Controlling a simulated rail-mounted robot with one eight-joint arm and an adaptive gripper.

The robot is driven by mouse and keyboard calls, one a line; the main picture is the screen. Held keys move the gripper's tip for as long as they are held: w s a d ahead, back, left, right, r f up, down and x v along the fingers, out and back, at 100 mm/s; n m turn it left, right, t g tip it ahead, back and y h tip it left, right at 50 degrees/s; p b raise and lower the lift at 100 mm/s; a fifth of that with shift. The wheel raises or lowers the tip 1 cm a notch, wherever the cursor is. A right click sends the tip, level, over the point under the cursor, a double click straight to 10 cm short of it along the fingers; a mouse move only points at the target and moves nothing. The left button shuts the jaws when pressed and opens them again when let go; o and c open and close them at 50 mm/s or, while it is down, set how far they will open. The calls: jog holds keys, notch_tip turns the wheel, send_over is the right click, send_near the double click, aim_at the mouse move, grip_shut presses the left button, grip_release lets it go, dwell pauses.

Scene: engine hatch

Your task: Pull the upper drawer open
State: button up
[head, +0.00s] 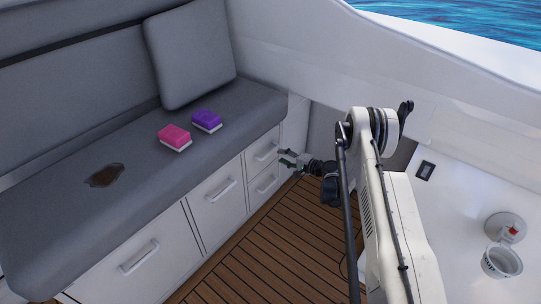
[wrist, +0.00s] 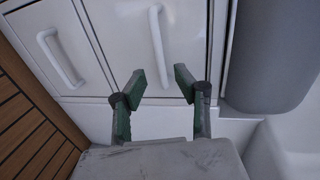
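The upper drawer (head: 262,152) is a small white front at the right end of the bench, shut, with a bar handle. In the wrist view, which is turned sideways, it is the front in the middle (wrist: 188,40), and its handle (wrist: 156,40) runs down the picture. The lower drawer (head: 262,188) is shut below it and shows on the left in the wrist view (wrist: 50,25). My gripper (head: 286,158) is at the right of the drawer fronts. In the wrist view my gripper (wrist: 160,84) is open and empty. One handle end appears between the fingertips; I cannot tell how deep.
Larger drawers (head: 140,255) lie to the left. The wooden floor (head: 270,250) in front is clear. A white counter (head: 460,200) is at right.

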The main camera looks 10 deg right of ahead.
aim_at(270, 152)
jog(key=b+x, duration=0.2)
jog(key=x, duration=0.5)
jog(key=shift+w+a, duration=0.15)
jog(key=shift+w, duration=0.1)
grip_shut()
